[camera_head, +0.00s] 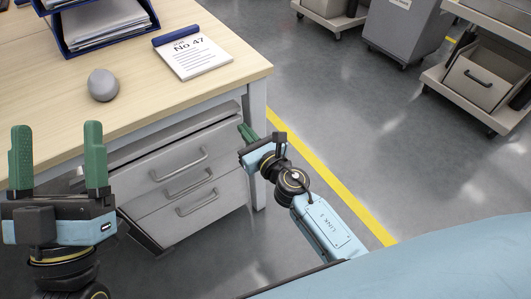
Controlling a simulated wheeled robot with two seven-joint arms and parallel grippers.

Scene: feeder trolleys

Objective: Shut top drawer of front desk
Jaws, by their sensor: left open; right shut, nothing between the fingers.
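The front desk (130,95) has a pale wood top, with a grey drawer unit under it. The top drawer (165,160) has a grey front with a bar handle (179,164). A narrow dark strip shows behind its upper edge, so it seems slightly out, but I cannot tell how far. My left gripper (57,127) is open and empty, fingers up, at the left in front of the desk. My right gripper (247,132) is shut and empty at the right end of the drawer fronts, near the desk leg; I cannot tell if it touches anything.
Lower drawers (200,210) sit below the top one. A grey bin (400,30) and trolleys (480,75) stand farther right. The floor (370,120) between is clear.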

